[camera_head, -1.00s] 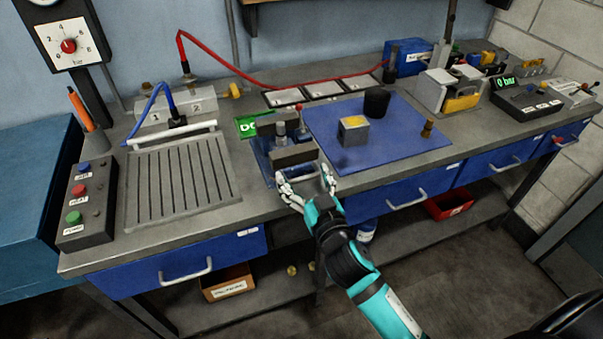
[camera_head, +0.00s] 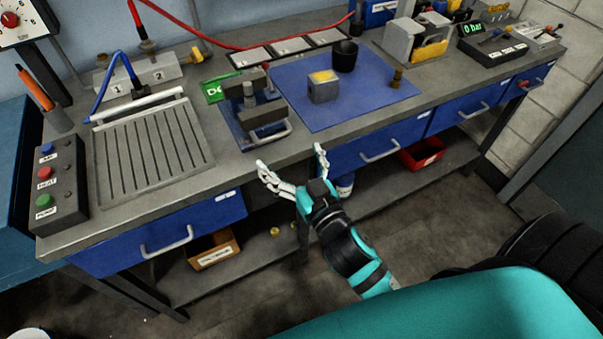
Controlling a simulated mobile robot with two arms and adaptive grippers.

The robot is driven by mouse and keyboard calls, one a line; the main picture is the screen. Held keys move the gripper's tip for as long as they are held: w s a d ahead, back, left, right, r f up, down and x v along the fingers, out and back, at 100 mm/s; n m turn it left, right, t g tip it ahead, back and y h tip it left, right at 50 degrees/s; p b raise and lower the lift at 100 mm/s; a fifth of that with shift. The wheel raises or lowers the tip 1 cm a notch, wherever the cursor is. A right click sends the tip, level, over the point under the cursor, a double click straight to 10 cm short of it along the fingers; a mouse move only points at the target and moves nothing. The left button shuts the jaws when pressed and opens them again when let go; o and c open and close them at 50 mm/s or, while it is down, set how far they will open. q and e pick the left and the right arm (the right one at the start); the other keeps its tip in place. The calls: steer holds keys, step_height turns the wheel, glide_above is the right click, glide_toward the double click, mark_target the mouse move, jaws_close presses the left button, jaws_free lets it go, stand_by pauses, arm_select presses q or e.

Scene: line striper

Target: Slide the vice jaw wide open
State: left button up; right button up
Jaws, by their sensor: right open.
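The vice (camera_head: 240,128) stands on the bench left of the blue mat. It has a blue base, grey jaw blocks and a light bar handle at its front. The front jaw (camera_head: 268,115) sits close to the parts behind it; the exact gap is hard to tell. My right gripper (camera_head: 291,160) is open and empty, its fingers spread wide. It is in front of the bench edge, just below the vice handle in the picture, and looks apart from it. My left gripper is not in view.
The blue mat (camera_head: 305,112) holds a grey block with a yellow top (camera_head: 323,87), a black cup (camera_head: 345,56) and a small brass piece (camera_head: 397,78). A grooved plate (camera_head: 150,150) lies to the left. Drawer handles (camera_head: 380,151) stick out along the bench front.

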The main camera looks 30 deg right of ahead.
steer(key=s, duration=0.4)
steer(key=shift+s+d, duration=0.1)
steer(key=shift+s, duration=0.3)
steer(key=s+f+n+g, duration=0.1)
steer(key=s+f+g, duration=0.15)
steer(key=f, duration=0.95)
steer(key=s+a+f+g, duration=0.1)
steer(key=s+f+g, duration=0.15)
steer(key=f, duration=0.95)
steer(key=s+f+n+g, duration=0.1)
steer(key=s+f+g, duration=0.15)
steer(key=f, duration=1.05)
steer(key=s+d+f+g, duration=0.3)
steer(key=s+f+g, duration=0.1)
steer(key=s+f, duration=0.6)
steer(key=s+d+f+g, duration=0.3)
steer(key=s+f+g, duration=0.2)
steer(key=s+f, duration=0.5)
steer(key=s, duration=0.5)
steer(key=shift+s+d+f+h, duration=0.2)
steer(key=shift+d+h, duration=0.1)
steer(key=shift+d, duration=0.05)
